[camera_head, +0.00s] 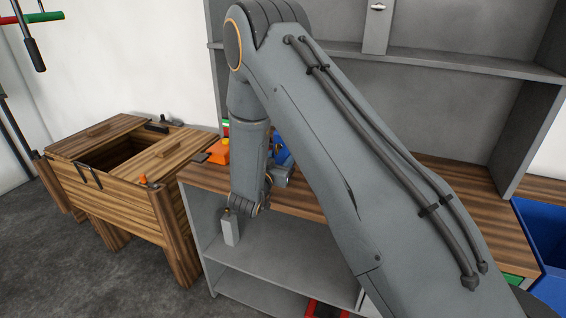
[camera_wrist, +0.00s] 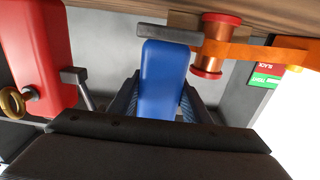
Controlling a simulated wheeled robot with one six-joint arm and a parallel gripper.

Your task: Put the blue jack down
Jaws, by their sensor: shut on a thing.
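The blue jack (camera_wrist: 164,72) is in the middle of the wrist view, between the dark fingers of my gripper (camera_wrist: 160,102), which is shut on it. In the head view a blue part (camera_head: 281,150) shows beside my arm, above the wooden bench top (camera_head: 300,199). My arm hides most of it and my fingertips there. I cannot tell whether the jack touches the bench.
In the wrist view a red body with a brass ring (camera_wrist: 32,55) is left of the jack. A copper spool with red ends (camera_wrist: 209,45) and an orange part (camera_wrist: 262,48) are close on the right. A wooden chest (camera_head: 120,190) stands left of the bench; a blue bin (camera_head: 545,250) stands right.

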